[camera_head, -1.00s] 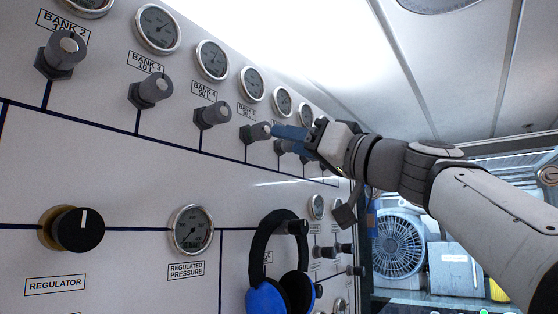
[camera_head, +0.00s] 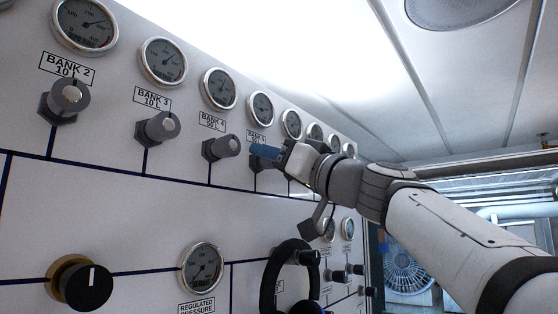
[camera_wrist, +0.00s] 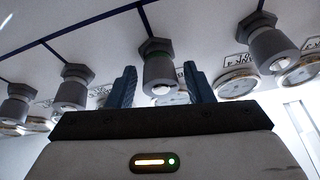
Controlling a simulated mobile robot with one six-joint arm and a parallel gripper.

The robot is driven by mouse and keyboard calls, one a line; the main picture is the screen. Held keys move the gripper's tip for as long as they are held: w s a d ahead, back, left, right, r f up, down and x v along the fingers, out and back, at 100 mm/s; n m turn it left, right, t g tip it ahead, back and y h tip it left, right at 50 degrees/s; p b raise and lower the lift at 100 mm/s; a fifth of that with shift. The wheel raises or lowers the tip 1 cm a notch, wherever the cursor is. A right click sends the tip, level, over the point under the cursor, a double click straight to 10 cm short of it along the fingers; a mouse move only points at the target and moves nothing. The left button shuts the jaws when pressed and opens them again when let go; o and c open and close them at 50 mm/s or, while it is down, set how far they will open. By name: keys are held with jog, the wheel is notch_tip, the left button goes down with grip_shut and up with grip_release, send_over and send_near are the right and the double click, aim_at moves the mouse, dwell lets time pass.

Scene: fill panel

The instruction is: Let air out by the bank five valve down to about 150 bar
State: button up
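The bank five valve (camera_head: 258,164) is a grey knob under the fourth label from the left, mostly hidden by my gripper in the head view. Its round gauge (camera_head: 261,107) is above; the needle is too small to read. My gripper (camera_head: 266,152) has blue fingers and reaches the valve from the right. In the wrist view, my gripper (camera_wrist: 160,88) is open, with one finger on each side of a grey valve knob (camera_wrist: 159,72) with a green ring. Small gaps show between fingers and knob, so it seems not gripped.
Neighbouring valves for bank four (camera_head: 221,147), bank three (camera_head: 158,128) and bank two (camera_head: 64,101) stick out to the left. A fan (camera_head: 405,270) stands at the back right.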

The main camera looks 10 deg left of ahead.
jog(key=shift+s, duration=0.1)
jog(key=c, duration=0.8)
jog(key=shift+c, duration=0.2)
jog(key=shift+f+n+b, duration=0.1)
jog(key=shift+n+b, duration=0.2)
jog(key=shift+b, duration=0.25)
jog(key=shift+f+n+b, duration=0.1)
jog(key=shift+n+b, duration=0.2)
jog(key=shift+b, duration=0.1)
jog(key=n+g+y+b, duration=0.1)
jog(key=n+g+b, duration=0.1)
jog(key=shift+n+b, duration=0.4)
jog(key=n+g+b, duration=0.1)
jog(key=n, duration=0.2)
jog(key=shift+y, duration=0.3)
jog(key=shift+r+n+g+b, duration=0.15)
jog(key=shift+n+g, duration=0.4)
jog(key=shift+n, duration=0.3)
jog(key=shift+r+n+g+b, duration=0.15)
jog(key=shift+n+g, duration=0.4)
jog(key=shift+n, duration=0.3)
jog(key=shift+s+n, duration=0.1)
jog(key=shift+n, duration=0.2)
